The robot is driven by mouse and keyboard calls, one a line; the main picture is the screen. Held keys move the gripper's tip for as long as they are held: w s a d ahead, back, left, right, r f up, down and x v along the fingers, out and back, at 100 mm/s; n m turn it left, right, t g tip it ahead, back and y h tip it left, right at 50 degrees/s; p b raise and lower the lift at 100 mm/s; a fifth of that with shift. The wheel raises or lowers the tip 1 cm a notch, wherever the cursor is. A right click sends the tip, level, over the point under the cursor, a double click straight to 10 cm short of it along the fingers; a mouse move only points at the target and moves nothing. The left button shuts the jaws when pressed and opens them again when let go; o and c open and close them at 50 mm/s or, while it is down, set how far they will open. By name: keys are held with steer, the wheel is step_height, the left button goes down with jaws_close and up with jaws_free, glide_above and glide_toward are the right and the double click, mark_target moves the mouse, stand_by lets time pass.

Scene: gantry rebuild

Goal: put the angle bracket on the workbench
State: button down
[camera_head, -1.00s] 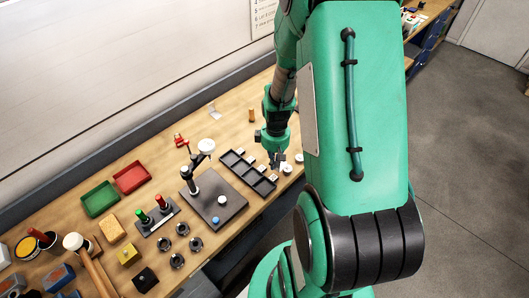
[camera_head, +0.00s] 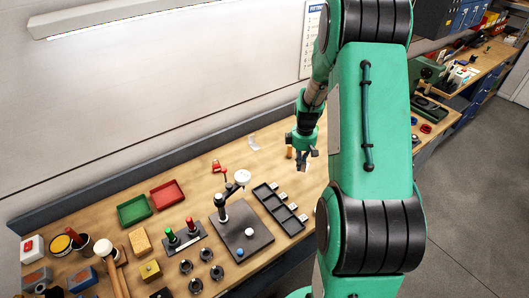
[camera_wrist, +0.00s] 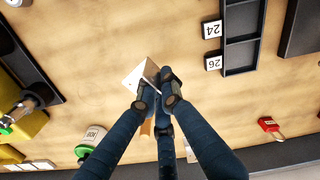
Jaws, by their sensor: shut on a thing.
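My gripper (camera_head: 304,158) is over the right part of the wooden workbench (camera_head: 225,185), beyond the black compartment tray. In the wrist view my gripper (camera_wrist: 157,92) is shut on a pale, shiny metal piece with a bent shape, the angle bracket (camera_wrist: 139,74). The fingers hide part of it. A small pale part of the bracket (camera_head: 305,168) shows below the fingers in the head view. I cannot tell whether it touches the bench. Bare bench top (camera_wrist: 95,55) surrounds it in the wrist view.
The compartment tray (camera_head: 267,202) with number tags is close by. Green (camera_head: 134,210) and red bins (camera_head: 167,195) are farther left.

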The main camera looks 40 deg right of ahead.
steer(key=w+d+n+p, duration=0.1)
steer(key=w+d+n, duration=0.3)
steer(key=w, duration=0.8)
steer(key=w+d+r+n+p, duration=0.1)
steer(key=w+d+n, duration=0.3)
steer(key=w, duration=0.9)
steer(key=d, duration=0.3)
steer(key=shift+d+r+p, duration=0.25)
steer(key=shift+d+p, duration=0.05)
steer(key=shift+p, duration=0.1)
steer(key=shift+w+f, duration=0.1)
glide_above(283, 142)
steer(key=shift+f, duration=3)
steer(key=shift+f, duration=1.85)
steer(key=shift+f, duration=0.15)
steer(key=c, duration=1.9)
jaws_free()
steer(key=shift+c, duration=0.2)
